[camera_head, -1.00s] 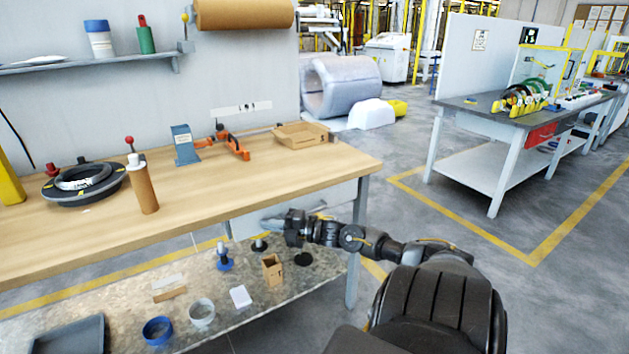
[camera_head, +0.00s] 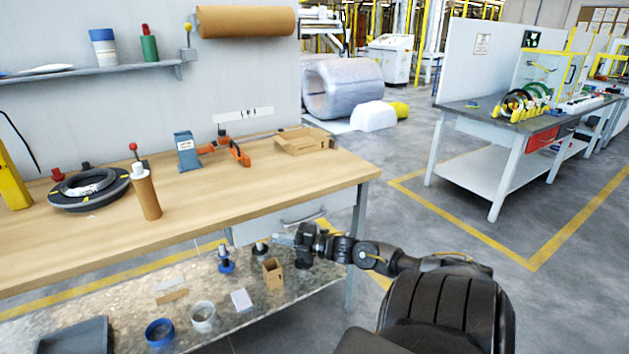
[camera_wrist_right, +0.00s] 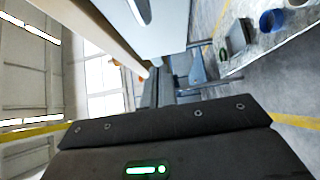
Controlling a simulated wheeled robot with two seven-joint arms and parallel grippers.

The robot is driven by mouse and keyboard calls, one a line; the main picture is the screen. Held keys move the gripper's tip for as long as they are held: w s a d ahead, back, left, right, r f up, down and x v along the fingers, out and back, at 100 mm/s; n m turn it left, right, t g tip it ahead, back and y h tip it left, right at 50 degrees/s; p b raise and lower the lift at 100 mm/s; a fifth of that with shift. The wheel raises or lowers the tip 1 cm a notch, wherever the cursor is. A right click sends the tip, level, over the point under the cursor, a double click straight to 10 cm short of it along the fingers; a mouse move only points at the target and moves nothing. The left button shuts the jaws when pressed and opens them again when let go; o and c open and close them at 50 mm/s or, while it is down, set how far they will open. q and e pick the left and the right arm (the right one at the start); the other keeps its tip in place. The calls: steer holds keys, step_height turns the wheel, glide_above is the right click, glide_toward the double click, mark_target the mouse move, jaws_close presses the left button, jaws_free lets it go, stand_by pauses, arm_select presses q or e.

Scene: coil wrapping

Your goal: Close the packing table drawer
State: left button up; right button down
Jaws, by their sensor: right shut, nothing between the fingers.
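The packing table (camera_head: 240,200) has a light wood top. Its pale grey drawer (camera_head: 265,229) sits under the front edge near the right end, with a metal bar handle (camera_head: 304,217) on its front. No drawer interior shows, and the front lies close under the tabletop edge. My right gripper (camera_head: 284,239) is shut and empty, just below and in front of the drawer, apart from the handle. In the right wrist view, the drawer front (camera_wrist_right: 168,30) and part of the handle (camera_wrist_right: 138,10) show beyond the dark fingers (camera_wrist_right: 165,86). My left gripper is out of view.
The lower shelf (camera_head: 120,300) holds a small cardboard box (camera_head: 273,273), tape rolls (camera_head: 159,332) and a dark tray (camera_head: 75,338). A table leg (camera_head: 355,245) stands right of the drawer. Open floor (camera_head: 420,225) lies to the right.

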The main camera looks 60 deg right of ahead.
steer(key=v, duration=0.8)
steer(key=shift+s, duration=0.25)
steer(key=shift+f, duration=0.1)
